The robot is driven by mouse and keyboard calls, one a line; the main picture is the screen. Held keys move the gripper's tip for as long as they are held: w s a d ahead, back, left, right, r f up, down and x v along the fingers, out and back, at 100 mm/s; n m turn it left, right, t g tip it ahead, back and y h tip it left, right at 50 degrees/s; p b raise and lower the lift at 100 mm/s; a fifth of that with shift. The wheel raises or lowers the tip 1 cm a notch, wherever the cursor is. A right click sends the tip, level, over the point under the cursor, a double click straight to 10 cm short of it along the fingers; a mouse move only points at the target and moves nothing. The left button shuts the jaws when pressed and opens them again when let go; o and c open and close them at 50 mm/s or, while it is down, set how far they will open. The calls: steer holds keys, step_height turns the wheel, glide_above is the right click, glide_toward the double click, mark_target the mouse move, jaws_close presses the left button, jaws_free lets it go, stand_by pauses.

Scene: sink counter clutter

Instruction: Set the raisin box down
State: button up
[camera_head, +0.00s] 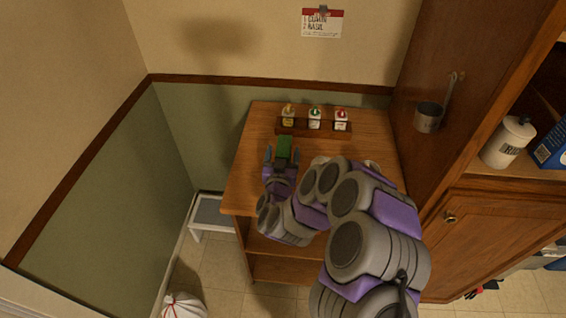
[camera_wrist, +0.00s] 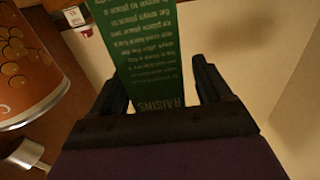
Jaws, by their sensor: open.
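The raisin box (camera_head: 285,147) is green and shows at the left part of the wooden counter top. In the wrist view the raisin box (camera_wrist: 148,50) stands between my fingers, with "RAISINS" and white print on its face. My gripper (camera_head: 281,157) is open around the box. In the wrist view my gripper (camera_wrist: 160,85) shows a gap between the box and the right finger; contact at the left finger is unclear. The base of the box is hidden, so I cannot tell whether it rests on the counter.
The wooden counter (camera_head: 250,165) has a rack (camera_head: 300,128) with small bottles at its back. A tall cabinet (camera_head: 425,75) with a hanging metal cup (camera_head: 429,117) stands right. A brown container with an orange picture (camera_wrist: 28,65) is close at left in the wrist view.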

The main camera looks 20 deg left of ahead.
steer(key=shift+x, duration=1)
jaws_close()
